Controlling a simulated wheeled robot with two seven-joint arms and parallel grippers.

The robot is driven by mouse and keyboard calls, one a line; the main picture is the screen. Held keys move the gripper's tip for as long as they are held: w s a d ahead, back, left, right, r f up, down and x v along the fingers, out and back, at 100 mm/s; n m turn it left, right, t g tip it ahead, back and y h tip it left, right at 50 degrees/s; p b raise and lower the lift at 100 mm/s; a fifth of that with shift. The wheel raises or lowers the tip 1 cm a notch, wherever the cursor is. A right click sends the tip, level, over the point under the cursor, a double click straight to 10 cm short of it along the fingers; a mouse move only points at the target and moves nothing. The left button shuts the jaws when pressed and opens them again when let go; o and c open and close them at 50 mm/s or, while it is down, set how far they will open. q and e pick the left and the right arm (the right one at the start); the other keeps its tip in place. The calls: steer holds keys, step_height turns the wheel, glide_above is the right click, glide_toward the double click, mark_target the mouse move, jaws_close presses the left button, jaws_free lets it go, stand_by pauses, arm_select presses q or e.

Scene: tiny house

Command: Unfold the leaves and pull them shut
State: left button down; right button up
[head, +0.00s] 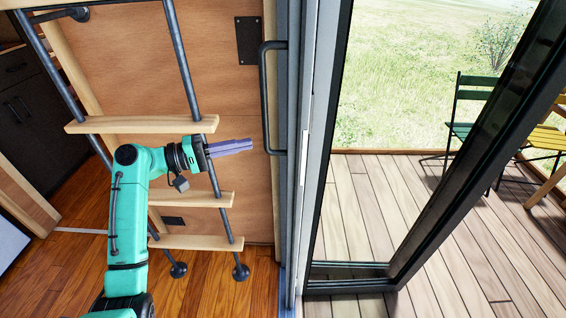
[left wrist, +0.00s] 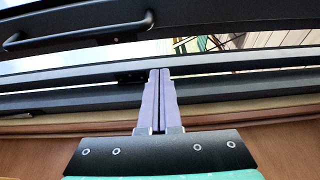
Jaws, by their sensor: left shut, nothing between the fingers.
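The folding glass door shows in the head view as a dark-framed leaf (head: 472,150) slanting out over the deck and a grey upright frame (head: 310,120) seen nearly edge-on. A long black handle (head: 264,100) stands upright on the frame's room side. My left gripper (head: 250,145) is shut and empty, its purple fingers pointing right towards the handle's lower end, seemingly apart from it. In the left wrist view the shut fingers (left wrist: 160,72) point at dark frame rails (left wrist: 70,100). A black handle (left wrist: 80,34) lies beyond, at upper left. My right gripper is not in view.
A ladder with wooden treads (head: 140,124) and metal rails stands close around my left arm, before a plywood wall (head: 225,90). Outside, a green chair (head: 470,105) and a yellow chair (head: 545,140) stand on the plank deck (head: 350,200). The deck before them is clear.

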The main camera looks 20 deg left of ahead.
arm_select(q)
steer(key=p+x, duration=0.3)
steer(key=x, duration=0.7)
steer(key=s, duration=0.1)
steer(key=s+p, duration=0.1)
steer(key=s, duration=0.1)
steer(key=shift+s+d+f, duration=0.1)
steer(key=shift+s+d, duration=0.05)
steer(key=shift+s, duration=0.2)
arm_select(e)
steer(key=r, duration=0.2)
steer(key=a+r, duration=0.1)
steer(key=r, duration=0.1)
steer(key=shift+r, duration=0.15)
